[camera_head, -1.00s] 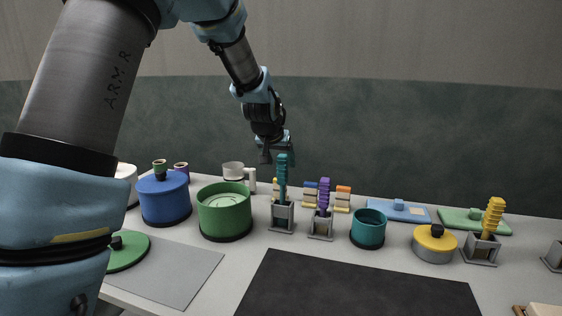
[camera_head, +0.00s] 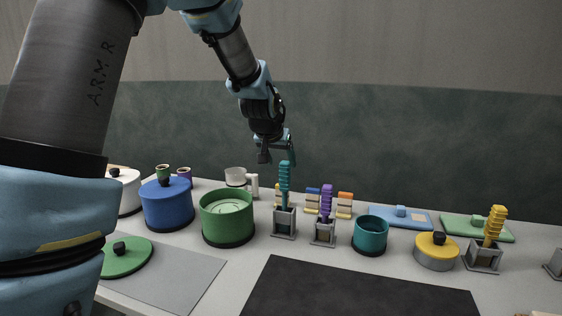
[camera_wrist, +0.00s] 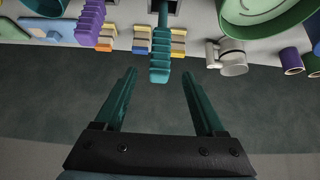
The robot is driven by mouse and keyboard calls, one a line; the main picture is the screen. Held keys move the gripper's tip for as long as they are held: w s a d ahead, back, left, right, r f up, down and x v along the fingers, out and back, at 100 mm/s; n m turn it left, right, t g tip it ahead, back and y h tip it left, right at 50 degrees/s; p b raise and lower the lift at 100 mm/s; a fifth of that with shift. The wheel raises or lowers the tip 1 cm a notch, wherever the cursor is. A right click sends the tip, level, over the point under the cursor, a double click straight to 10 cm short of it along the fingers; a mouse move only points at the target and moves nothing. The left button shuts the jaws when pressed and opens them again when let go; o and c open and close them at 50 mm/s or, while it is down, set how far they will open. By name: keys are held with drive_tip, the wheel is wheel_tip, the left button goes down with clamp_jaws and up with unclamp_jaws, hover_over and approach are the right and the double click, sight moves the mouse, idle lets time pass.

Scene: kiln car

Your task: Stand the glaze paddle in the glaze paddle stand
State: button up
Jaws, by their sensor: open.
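Three ribbed paddles stand upright in grey stands: a teal one (camera_head: 284,178) in its stand (camera_head: 284,222), a purple one (camera_head: 326,199) in its stand (camera_head: 323,233), and a yellow one (camera_head: 495,225) in its stand (camera_head: 483,258). The frames do not show which is the task's glaze paddle. My gripper (camera_head: 275,156) is open and empty, just above and behind the teal paddle's top. In the wrist view my gripper (camera_wrist: 161,75) has both fingers apart, with the teal paddle (camera_wrist: 160,50) centred ahead between their lines and the purple paddle (camera_wrist: 91,22) to the left.
A green pot (camera_head: 228,222) and blue pot (camera_head: 167,208) stand left of the teal paddle. A teal cup (camera_head: 369,236) and yellow-lidded tin (camera_head: 436,252) stand right. A grey object (camera_head: 555,264) is cut off at the right edge. The dark mat (camera_head: 355,290) is clear.

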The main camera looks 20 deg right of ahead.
drive_tip(key=shift+p+v, duration=0.3)
drive_tip(key=shift+v, duration=0.7)
drive_tip(key=b+v, duration=0.2)
drive_tip(key=v, duration=0.8)
drive_tip(key=shift+a+r+b, duration=0.2)
drive_tip(key=shift+r+b, duration=0.1)
drive_tip(key=shift+b, duration=0.1)
drive_tip(key=shift+s, duration=0.15)
